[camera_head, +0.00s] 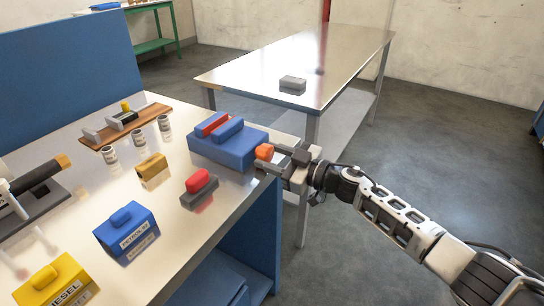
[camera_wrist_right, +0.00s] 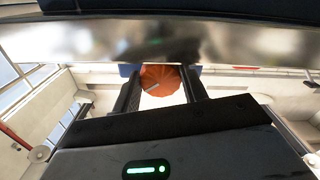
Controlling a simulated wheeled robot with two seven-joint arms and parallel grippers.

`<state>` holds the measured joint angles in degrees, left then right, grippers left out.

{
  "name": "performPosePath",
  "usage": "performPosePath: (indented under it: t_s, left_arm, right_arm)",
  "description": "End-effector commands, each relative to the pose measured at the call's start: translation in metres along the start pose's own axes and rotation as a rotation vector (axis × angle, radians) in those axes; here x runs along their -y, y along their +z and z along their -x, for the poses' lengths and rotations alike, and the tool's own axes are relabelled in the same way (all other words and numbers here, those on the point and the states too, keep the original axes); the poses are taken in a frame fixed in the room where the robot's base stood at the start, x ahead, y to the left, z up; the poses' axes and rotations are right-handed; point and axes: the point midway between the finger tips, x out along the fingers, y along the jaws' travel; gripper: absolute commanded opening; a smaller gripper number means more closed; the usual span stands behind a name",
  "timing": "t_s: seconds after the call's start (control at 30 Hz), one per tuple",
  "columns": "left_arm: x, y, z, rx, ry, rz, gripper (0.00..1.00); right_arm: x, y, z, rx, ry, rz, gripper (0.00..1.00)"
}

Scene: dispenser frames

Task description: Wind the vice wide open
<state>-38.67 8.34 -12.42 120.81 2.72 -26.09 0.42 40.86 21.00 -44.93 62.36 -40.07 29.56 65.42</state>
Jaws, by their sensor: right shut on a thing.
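The vice (camera_head: 228,150) is a blue block at the near right edge of the workbench. Its two jaws, a red bar (camera_head: 212,122) and a blue bar (camera_head: 228,128), stand close together on top with a narrow gap. An orange knob (camera_head: 264,152) sticks out of its right side. My right gripper (camera_head: 275,156) reaches in from the right and is shut on this knob. In the right wrist view the ribbed orange knob (camera_wrist_right: 160,80) shows between the two dark fingers (camera_wrist_right: 161,92), with a pale line on its face. My left gripper is not in view.
A red-topped grey block (camera_head: 199,188), a tan block (camera_head: 152,168), a blue labelled box (camera_head: 127,234) and a yellow box (camera_head: 54,282) stand on the bench. Three small jars and a wooden board (camera_head: 150,120) are farther back. A metal table (camera_head: 290,60) stands beyond.

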Motion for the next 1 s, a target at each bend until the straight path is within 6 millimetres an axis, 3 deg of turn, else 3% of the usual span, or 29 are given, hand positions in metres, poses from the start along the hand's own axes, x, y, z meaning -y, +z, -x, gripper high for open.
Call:
performPosePath:
  t_s: [0.13, 0.17, 0.2, 0.23, 0.5, 0.67, 1.0]
  left_arm:
    - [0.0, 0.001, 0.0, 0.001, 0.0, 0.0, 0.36]
    - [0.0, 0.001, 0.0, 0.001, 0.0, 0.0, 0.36]
    - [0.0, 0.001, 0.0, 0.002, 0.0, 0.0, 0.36]
    - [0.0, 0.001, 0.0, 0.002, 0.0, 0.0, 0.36]
    - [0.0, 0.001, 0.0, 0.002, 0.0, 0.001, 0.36]
    - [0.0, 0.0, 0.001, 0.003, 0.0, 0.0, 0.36]
    - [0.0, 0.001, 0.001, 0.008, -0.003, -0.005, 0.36]
  right_arm:
    - [0.0, 0.0, 0.0, 0.0, -0.001, -0.001, 0.2]
    - [0.0, 0.0, 0.0, 0.0, -0.001, -0.001, 0.51]
    - [0.0, 0.0, 0.0, 0.0, -0.001, -0.001, 0.62]
    - [0.0, 0.0, 0.0, 0.0, -0.001, -0.001, 0.64]
    - [0.0, 0.0, 0.001, 0.001, -0.001, -0.002, 0.64]
    - [-0.001, 0.001, 0.014, 0.002, 0.0, -0.001, 0.64]
    - [0.0, 0.002, 0.093, 0.006, 0.0, -0.001, 0.64]
